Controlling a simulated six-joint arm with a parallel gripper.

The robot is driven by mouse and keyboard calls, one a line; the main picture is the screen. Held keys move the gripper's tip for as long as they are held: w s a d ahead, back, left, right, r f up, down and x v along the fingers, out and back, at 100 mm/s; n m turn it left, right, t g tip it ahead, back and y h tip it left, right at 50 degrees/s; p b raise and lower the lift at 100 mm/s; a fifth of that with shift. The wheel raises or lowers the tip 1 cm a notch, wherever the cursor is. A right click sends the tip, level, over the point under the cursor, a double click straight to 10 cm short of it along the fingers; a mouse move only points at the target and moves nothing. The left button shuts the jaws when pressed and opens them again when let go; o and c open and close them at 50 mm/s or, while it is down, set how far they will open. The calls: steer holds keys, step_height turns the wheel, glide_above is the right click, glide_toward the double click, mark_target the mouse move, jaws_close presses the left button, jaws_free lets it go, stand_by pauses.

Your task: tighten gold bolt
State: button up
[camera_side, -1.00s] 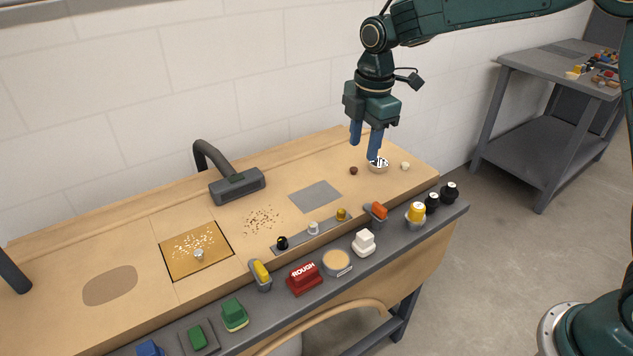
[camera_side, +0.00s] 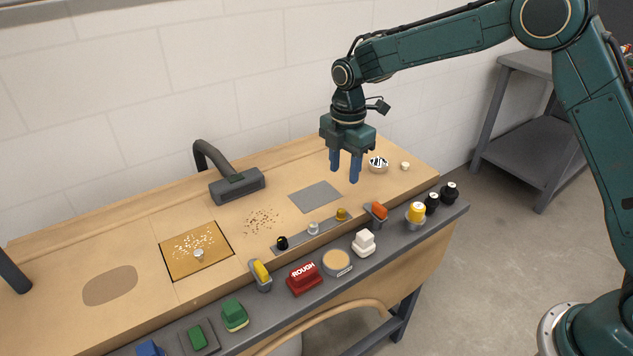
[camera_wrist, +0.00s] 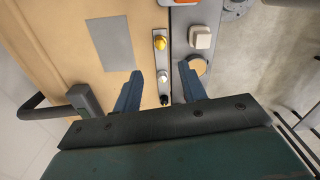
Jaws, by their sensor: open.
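The gold bolt (camera_side: 341,214) stands at the right end of a narrow grey strip (camera_side: 297,236) on the bench. In the wrist view the gold bolt (camera_wrist: 160,42) is at the top of the strip, ahead of the gap between my fingers. A silver bolt (camera_side: 313,228) and a black bolt (camera_side: 281,243) stand on the same strip. My gripper (camera_side: 345,175) is open and empty, its blue fingers pointing down above the bench, behind the gold bolt and apart from it. Its fingers (camera_wrist: 160,72) also show spread in the wrist view.
A grey ledge along the bench front holds a red ROUGH block (camera_side: 304,279), a white block (camera_side: 363,243), an orange-topped tool (camera_side: 377,212) and a yellow-topped cup (camera_side: 415,214).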

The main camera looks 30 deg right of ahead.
mark_target(342, 210)
step_height(342, 210, down, 12)
steer(key=shift+r, duration=0.2)
stand_by(0.4)
steer(key=shift+c, duration=0.2)
jaws_close()
